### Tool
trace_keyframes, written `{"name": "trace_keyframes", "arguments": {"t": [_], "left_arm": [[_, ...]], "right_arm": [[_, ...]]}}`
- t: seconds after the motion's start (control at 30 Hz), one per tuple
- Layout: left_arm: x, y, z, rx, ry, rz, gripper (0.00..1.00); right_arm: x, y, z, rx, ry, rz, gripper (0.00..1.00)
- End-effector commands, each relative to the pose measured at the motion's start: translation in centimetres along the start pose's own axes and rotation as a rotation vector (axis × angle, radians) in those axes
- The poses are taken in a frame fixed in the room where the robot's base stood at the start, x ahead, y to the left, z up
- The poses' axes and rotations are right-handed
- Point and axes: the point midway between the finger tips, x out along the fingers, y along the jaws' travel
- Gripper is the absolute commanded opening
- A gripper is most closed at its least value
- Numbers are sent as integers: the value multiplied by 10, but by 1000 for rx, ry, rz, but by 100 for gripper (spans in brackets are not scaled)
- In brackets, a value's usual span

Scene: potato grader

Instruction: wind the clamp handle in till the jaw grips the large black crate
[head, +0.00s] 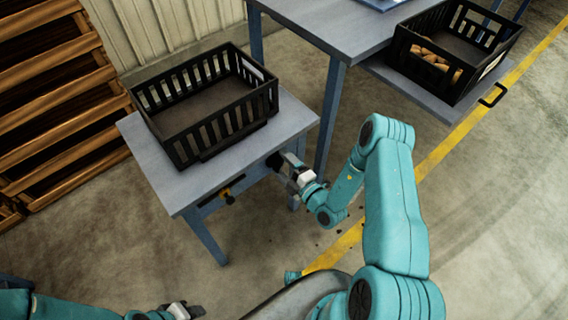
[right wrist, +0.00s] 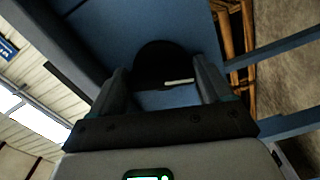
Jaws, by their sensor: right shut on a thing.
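The large black crate (head: 178,133) stands empty on a low grey-blue table (head: 182,190). My right gripper (head: 279,164) is at the table's right front edge, below the crate. It is shut on a dark round knob, which looks like the clamp handle; in the right wrist view the black handle (right wrist: 158,60) sits between the two fingers. The gripper hides most of the handle in the head view. A dark strip runs along the crate's near bottom edge; I cannot tell whether it is the jaw or touches the crate. My left gripper (head: 192,311) is low at the bottom edge, away from the table.
A taller table (head: 318,28) stands behind, with a second black crate (head: 470,82) holding potatoes on a lower shelf at right. Wooden pallets (head: 60,75) are stacked at left. The floor in front is mostly clear.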

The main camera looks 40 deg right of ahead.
Motion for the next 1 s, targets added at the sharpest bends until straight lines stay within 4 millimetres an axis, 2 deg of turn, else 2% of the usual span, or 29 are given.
{"name": "trace_keyframes", "arguments": {"t": [0.33,0.87,0.9,0.93,1.0], "left_arm": [[-3,1,0,0,0,0,39],[-3,1,0,0,0,0,39],[-3,1,0,0,0,0,39],[-3,1,0,0,0,0,39],[-3,1,0,0,0,0,39]], "right_arm": [[1,1,0,127,0,4,48],[1,1,0,149,2,4,49],[1,1,0,149,2,4,92],[1,0,0,148,2,4,100],[1,0,0,148,1,3,100]]}}
